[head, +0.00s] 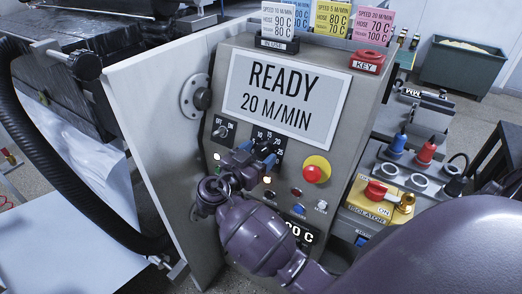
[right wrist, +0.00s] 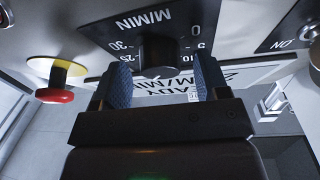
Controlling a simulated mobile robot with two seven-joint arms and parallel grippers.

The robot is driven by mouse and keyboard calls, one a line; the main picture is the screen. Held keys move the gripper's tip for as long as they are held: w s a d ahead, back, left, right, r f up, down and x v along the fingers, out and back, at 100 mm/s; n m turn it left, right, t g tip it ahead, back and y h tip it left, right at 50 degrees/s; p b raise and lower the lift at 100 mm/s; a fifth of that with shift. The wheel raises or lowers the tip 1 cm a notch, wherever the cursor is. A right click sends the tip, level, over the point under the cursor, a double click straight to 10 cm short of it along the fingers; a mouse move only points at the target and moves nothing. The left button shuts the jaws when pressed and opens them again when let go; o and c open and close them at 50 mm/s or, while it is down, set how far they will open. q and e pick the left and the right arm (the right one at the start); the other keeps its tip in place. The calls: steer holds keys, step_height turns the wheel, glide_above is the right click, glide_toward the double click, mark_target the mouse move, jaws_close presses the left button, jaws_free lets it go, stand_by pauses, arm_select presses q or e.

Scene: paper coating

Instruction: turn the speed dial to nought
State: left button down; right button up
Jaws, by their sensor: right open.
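The speed dial (right wrist: 158,52) is a black knob on a dark plate with white numbers and "M/MIN", seen upside down in the right wrist view. Its nought mark lies to the right of the knob there. My right gripper (right wrist: 162,80) is open, with one blue fingertip on each side of the knob; I cannot tell whether they touch it. In the head view my right gripper (head: 256,153) covers most of the dial plate (head: 268,137). The knob's pointer is hidden. The display (head: 281,98) reads "READY 20 M/MIN". My left gripper is not in view.
A red stop button on yellow (head: 316,169) sits right of the dial, and an OFF/ON switch (head: 222,131) left of it. Small buttons and lamps lie below. An isolator (head: 376,192) stands right of the panel. Coloured cards (head: 331,20) stand on top.

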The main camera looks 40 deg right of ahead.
steer(key=shift+c, duration=0.3)
steer(key=c, duration=0.9)
steer(key=shift+o, duration=0.2)
